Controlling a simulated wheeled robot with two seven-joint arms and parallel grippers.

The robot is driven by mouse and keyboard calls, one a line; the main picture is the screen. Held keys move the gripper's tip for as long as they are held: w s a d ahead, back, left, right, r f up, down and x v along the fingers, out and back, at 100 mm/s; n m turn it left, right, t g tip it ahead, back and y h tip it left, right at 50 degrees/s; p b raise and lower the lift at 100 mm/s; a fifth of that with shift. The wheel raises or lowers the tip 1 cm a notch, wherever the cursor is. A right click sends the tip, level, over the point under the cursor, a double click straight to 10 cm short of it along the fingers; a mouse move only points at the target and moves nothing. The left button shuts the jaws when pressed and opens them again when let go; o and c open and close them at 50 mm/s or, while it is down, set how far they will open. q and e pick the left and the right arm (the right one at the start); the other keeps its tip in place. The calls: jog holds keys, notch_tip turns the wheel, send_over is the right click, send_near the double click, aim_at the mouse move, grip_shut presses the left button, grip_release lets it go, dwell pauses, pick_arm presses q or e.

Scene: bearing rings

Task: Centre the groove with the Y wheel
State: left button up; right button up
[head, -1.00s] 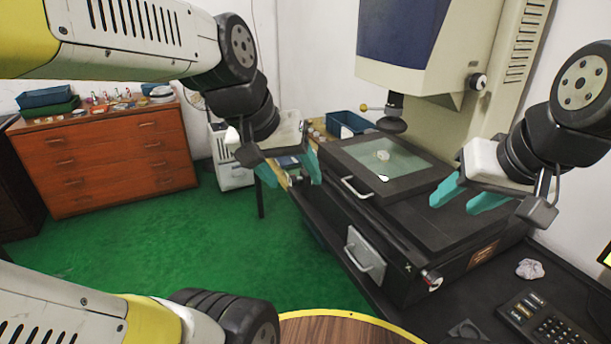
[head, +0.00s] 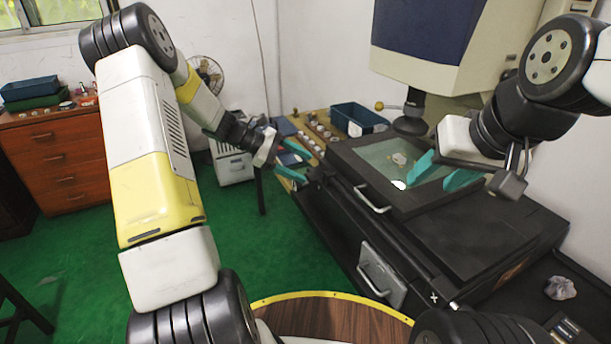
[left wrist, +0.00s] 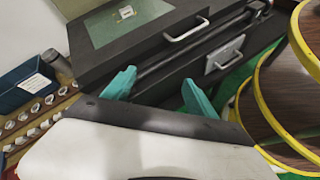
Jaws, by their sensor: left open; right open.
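The grey and blue measuring machine (head: 425,45) has a dark stage with a greenish glass plate (head: 375,152). A small pale ring-like part (head: 399,159) lies on the glass, and it shows in the left wrist view (left wrist: 126,12). Its groove is too small to make out. An X mark (head: 434,298) is on the machine's front; I cannot clearly pick out the Y wheel. My left gripper (head: 305,162) is open and empty by the stage's left end; its fingers also show in the left wrist view (left wrist: 160,77). My right gripper (head: 430,184) is open, its fingers overlapping the glass's right side.
Metal handles (head: 372,199) stick out from the machine's front. A blue bin (head: 357,118) and several small rings (head: 318,128) are on the wooden bench behind my left gripper. Crumpled paper (head: 560,288) lies at the right.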

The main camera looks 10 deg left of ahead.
aim_at(298, 185)
pick_arm(q)
jog(key=w+a+f+n+t+h, duration=0.2)
jog(key=w+a+f+n+t, duration=0.3)
jog(key=f, duration=0.4)
jog(key=w+a+f+n+t+h, duration=0.1)
jog(key=w+a+f+n+t, duration=0.25)
jog(key=f+n, duration=0.4)
jog(key=x, duration=0.7)
jog(key=shift+w+f, duration=0.2)
jog(key=shift+f, duration=0.1)
jog(key=c, duration=1.4)
jog(key=shift+m, duration=0.25)
jog(key=shift+m, duration=3.2)
